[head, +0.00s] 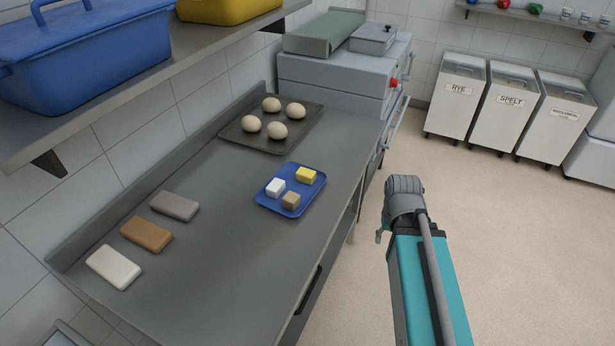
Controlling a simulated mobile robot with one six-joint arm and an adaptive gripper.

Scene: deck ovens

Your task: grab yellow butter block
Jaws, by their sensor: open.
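The yellow butter block (306,175) sits at the far right of a small blue tray (266,203) on the grey worktop. My arm is at the right, over the floor side of the worktop and apart from the tray. I cannot make out gripper fingers; my arm appears to hide them. Nothing of mine touches the yellow block.
A dark tray (236,136) with several dough balls lies farther back. White (114,267), brown (146,233) and grey (175,205) slabs lie at the left. A shelf with a blue tub (90,60) overhangs the worktop's wall side. The worktop around the blue tray is clear.

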